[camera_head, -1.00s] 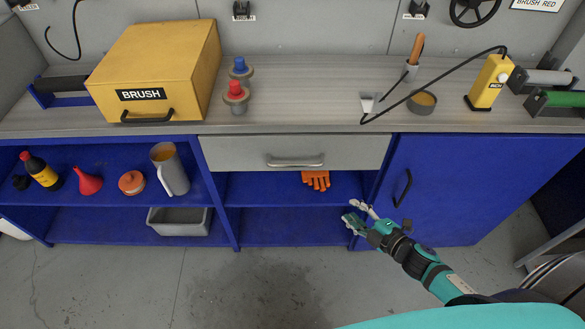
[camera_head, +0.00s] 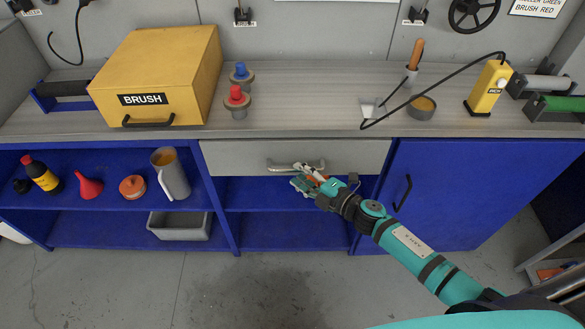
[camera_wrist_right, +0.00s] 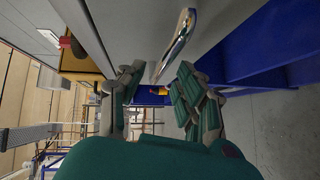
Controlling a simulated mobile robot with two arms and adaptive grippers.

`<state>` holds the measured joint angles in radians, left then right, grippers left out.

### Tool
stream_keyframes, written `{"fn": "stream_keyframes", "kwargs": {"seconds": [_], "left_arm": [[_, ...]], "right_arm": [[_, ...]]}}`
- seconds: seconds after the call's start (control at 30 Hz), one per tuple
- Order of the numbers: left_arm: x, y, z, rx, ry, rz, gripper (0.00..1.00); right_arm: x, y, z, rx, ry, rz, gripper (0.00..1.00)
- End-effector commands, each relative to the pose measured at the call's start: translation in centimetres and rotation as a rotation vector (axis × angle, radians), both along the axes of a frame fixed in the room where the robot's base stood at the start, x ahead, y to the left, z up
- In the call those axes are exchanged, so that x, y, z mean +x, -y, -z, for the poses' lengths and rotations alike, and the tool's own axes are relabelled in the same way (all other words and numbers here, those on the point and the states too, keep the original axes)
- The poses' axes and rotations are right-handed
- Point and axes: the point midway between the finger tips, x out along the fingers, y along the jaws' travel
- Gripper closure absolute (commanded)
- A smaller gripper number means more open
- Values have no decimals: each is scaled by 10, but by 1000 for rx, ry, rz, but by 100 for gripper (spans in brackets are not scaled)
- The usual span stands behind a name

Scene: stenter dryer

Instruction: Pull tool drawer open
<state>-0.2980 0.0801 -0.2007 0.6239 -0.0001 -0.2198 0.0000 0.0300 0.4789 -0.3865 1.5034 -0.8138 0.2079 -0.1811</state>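The grey tool drawer (camera_head: 225,156) sits under the bench top and looks shut, flush with the bench front. Its curved metal handle (camera_head: 280,165) is partly behind my right gripper (camera_head: 304,179) in the head view. In the right wrist view the shiny handle (camera_wrist_right: 178,40) lies just ahead of the fingers, in line with the gap between them. The right gripper (camera_wrist_right: 160,88) is open, with a finger on each side of that gap and nothing held. I cannot tell whether a finger touches the handle. My left gripper is not in view.
A blue cabinet door (camera_head: 460,190) with a black handle is right of the drawer. An open blue shelf (camera_head: 265,222) lies below it. Left shelves hold a jug (camera_head: 171,175) and a grey bin (camera_head: 180,225). A yellow BRUSH box (camera_head: 165,70) stands on the bench.

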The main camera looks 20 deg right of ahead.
Motion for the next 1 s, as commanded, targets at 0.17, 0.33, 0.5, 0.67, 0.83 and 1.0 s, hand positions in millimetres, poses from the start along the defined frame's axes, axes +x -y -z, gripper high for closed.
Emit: {"fn": "stream_keyframes", "kwargs": {"seconds": [0.17,0.33,0.5,0.67,0.83,1.0], "left_arm": [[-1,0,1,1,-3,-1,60],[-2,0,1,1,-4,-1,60],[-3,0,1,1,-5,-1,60],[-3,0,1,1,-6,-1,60],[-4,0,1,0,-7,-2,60],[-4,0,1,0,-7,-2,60]], "right_arm": [[23,-12,3,1,2,0,66],[30,-18,5,0,0,-1,66],[31,-18,5,0,-1,-1,66],[31,-18,5,0,-1,-1,73],[31,-18,5,0,0,0,96],[31,-18,5,0,0,0,100]]}}
